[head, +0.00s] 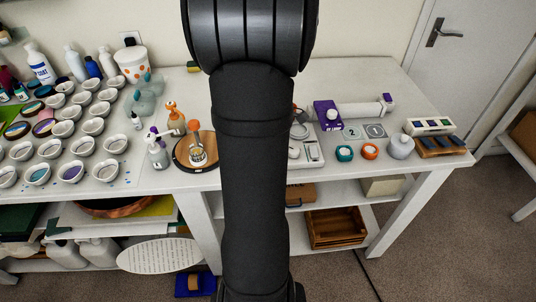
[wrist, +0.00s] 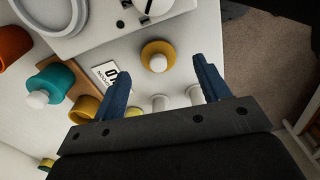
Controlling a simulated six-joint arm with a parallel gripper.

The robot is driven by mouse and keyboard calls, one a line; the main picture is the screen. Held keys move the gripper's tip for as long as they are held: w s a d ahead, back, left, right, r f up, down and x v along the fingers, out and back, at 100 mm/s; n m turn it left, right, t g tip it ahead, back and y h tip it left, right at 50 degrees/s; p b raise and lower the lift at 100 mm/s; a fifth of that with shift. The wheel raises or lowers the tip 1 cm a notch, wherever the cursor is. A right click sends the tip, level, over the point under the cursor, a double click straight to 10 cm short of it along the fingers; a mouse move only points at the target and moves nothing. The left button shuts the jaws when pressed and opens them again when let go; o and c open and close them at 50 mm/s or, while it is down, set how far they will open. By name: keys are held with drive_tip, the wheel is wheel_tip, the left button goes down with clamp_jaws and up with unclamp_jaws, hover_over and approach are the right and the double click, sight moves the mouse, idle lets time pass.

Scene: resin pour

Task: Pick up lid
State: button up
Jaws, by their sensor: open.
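The likely lid is a round yellow-orange disc with a white knob (wrist: 158,60), lying on the white table in the wrist view. My gripper (wrist: 161,67) is open, with two blue fingers apart and nothing held between them. In the wrist view the disc shows in the gap between the fingertips, beyond them; the height between them is hard to judge. In the head view my dark arm hides the middle of the table, and neither this disc nor my gripper can be seen there.
In the wrist view, a teal jar with a white knob (wrist: 52,86), an orange object (wrist: 12,46) and a printed card (wrist: 108,74) lie left. A white device (wrist: 110,30) is above. Small white cylinders (wrist: 160,103) stand near the fingers. Many cups (head: 68,130) fill the table's left in the head view.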

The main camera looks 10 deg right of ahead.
wheel_tip(320, 180, down, 3)
drive_tip(key=shift+w+f, duration=0.1)
drive_tip(key=shift+f, duration=0.05)
drive_tip(key=c, duration=1.1)
